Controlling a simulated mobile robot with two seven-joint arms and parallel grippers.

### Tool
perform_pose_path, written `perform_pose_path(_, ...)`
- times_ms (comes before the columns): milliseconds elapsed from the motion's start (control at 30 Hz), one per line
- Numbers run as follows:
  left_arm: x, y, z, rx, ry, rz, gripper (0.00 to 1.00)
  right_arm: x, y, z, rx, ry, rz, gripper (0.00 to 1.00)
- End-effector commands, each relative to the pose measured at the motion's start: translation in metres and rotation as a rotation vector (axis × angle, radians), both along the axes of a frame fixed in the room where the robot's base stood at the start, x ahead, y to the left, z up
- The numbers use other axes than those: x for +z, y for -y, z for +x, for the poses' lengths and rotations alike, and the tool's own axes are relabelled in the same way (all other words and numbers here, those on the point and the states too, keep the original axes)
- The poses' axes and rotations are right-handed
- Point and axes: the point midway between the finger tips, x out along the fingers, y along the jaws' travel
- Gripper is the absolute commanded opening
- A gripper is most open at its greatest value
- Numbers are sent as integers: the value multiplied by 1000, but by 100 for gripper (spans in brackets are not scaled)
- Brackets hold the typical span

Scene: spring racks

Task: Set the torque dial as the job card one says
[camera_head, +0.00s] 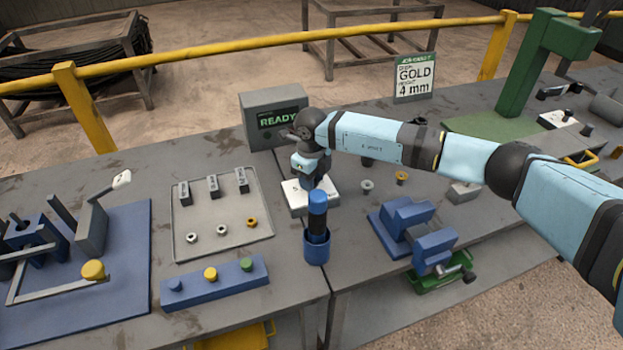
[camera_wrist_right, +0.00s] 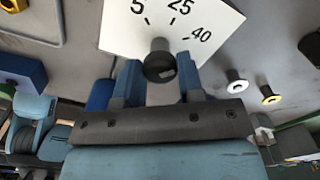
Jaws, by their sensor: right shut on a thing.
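The torque dial is a white plate (camera_wrist_right: 205,22) marked with 5, 25 and 40 and short tick marks, with a dark round knob (camera_wrist_right: 158,62) in front. My right gripper (camera_wrist_right: 160,75) is shut on the knob, a finger on either side. In the head view, the gripper (camera_head: 311,180) points down over the white plate (camera_head: 292,203) and hides most of its face and the knob. The knob's pointer cannot be made out. A job card (camera_head: 414,78) with a green header stands at the back and reads GOLD, height 4 mm. My left gripper is not in view.
A blue cup (camera_head: 316,250) holding a black-and-blue tool stands just before the dial. A grey READY display (camera_head: 278,103) is behind. A grey tray (camera_head: 260,225) and blue button bar (camera_head: 195,291) lie left; a blue fixture (camera_head: 400,228) sits right.

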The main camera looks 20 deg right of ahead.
Motion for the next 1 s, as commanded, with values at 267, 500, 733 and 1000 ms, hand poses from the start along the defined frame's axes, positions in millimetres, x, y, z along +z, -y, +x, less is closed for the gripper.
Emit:
perform_pose_path(267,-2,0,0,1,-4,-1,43,0,0,0,-118,-1,-1,12)
perform_pose_path(500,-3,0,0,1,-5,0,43,0,0,0,-153,-1,-1,12)
perform_pose_path(733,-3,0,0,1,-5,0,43,0,0,0,-156,-1,-1,12)
perform_pose_path(1000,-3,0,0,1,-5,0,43,0,0,0,-155,-1,-1,61)
